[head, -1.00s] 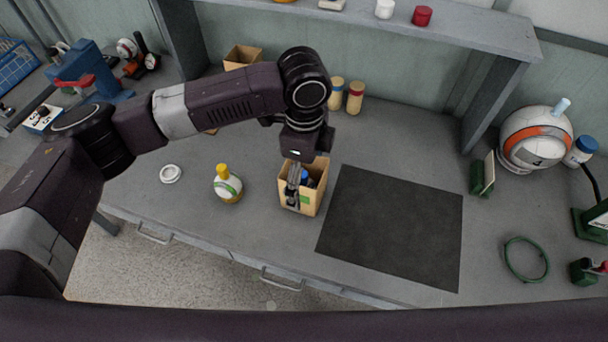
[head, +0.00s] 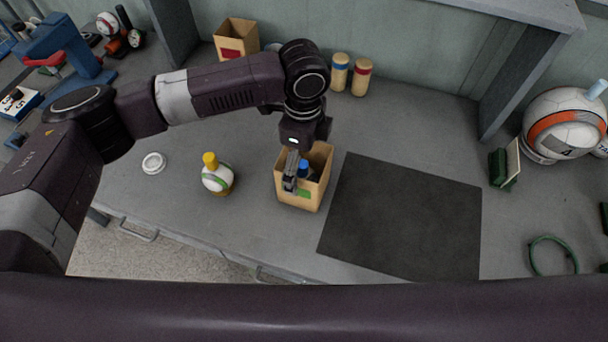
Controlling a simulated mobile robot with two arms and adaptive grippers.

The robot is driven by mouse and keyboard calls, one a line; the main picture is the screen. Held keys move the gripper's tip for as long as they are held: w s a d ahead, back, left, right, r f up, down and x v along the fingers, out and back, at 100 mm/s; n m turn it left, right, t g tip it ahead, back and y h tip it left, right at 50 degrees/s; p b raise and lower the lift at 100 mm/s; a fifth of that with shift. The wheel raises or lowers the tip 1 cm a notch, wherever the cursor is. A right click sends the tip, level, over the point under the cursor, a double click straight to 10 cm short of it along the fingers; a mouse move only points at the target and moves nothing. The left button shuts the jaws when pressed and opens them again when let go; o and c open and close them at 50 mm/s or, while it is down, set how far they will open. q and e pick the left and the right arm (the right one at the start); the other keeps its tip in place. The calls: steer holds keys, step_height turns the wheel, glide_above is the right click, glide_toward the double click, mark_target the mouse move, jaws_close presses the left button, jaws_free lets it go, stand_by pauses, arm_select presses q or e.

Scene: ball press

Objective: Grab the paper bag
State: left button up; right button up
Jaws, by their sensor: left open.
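A tan open-topped paper bag (head: 300,197) with a green label stands upright on the grey bench, left of the dark mat. Something with a blue top (head: 304,168) shows inside it. My left gripper (head: 291,178) is open and points down at the bag's mouth, over its left side. Whether a finger is inside or outside the bag wall, or touches it, I cannot tell. A second paper bag (head: 229,36) with a red label stands at the back of the bench. My right gripper is not in view.
A round white bottle with a yellow cap (head: 217,176) stands left of the near bag. A white ring (head: 154,163) lies farther left. Two capped jars (head: 350,76) stand behind. The dark mat (head: 410,215) is clear. A large ball (head: 562,125) sits at right.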

mark_target(304, 175)
arm_select(q)
steer(key=f, duration=0.2)
steer(key=f+p, duration=0.1)
steer(key=f, duration=0.1)
steer(key=shift+w+f+p, duration=0.2)
steer(key=shift+f+p, duration=0.1)
steer(key=shift+f, duration=0.05)
steer(key=shift+d+f, duration=0.1)
steer(key=shift+f, duration=0.3)
steer(key=c, duration=1.1)
